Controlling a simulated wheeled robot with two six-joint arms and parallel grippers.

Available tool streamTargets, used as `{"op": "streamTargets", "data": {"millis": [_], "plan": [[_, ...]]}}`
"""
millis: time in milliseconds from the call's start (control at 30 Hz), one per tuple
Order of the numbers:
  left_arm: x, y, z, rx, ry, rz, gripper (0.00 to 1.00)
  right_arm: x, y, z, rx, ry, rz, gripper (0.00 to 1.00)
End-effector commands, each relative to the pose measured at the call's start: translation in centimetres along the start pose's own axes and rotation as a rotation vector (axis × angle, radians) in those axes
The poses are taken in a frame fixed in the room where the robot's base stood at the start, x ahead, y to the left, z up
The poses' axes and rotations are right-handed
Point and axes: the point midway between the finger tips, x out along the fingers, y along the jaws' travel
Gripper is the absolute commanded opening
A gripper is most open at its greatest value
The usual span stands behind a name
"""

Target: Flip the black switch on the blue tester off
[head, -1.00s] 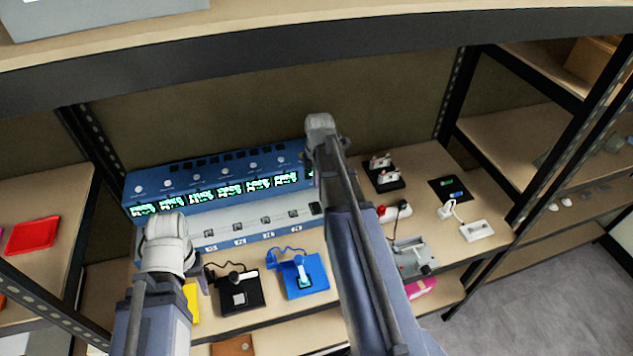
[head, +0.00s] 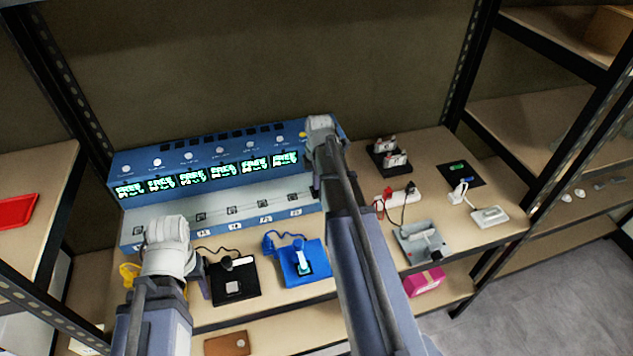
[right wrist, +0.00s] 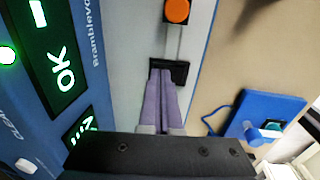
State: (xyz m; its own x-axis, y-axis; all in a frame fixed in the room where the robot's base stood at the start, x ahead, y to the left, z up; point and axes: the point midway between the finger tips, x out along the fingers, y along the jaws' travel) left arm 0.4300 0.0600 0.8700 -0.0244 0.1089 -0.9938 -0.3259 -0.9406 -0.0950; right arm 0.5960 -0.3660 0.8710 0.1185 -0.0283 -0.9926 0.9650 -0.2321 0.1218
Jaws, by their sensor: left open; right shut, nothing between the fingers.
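The long blue tester (head: 125,170) stands at the back of the bench, with a row of lit green displays and small black parts along its pale ledge. In the right wrist view, a black switch (right wrist: 181,70) sits on the tester's pale face (right wrist: 135,50), with a narrow grey strip between it and a round orange part (right wrist: 177,11). My right gripper (right wrist: 162,73) is shut and empty, its purple fingertips at the switch and overlapping its edge; contact cannot be told. My arm hides it in the head view. My left gripper (head: 206,286) is open, mostly hidden behind its wrist, in front of the tester.
A black pad (head: 238,291) and a blue pad (head: 318,252), both with cables, lie before the tester. A grey box (head: 410,258), a red-and-white part (head: 402,198) and a white block (head: 490,216) lie to the right. Shelf posts stand on both sides.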

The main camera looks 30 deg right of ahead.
Motion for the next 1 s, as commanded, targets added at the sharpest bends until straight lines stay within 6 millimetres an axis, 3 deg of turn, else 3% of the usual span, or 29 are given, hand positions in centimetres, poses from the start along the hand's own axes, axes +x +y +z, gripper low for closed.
{"op": "streamTargets", "data": {"millis": [567, 1000], "plan": [[0.5, 0.1, 0.0, 0.000, 0.000, 0.000, 0.58, 0.5, 0.0, 0.0, 0.000, 0.001, -0.002, 0.00], [0.2, 0.0, 0.0, 0.000, 0.000, 0.000, 0.58, 0.0, -1.7, -0.1, 0.000, 0.001, -0.005, 0.00]]}}
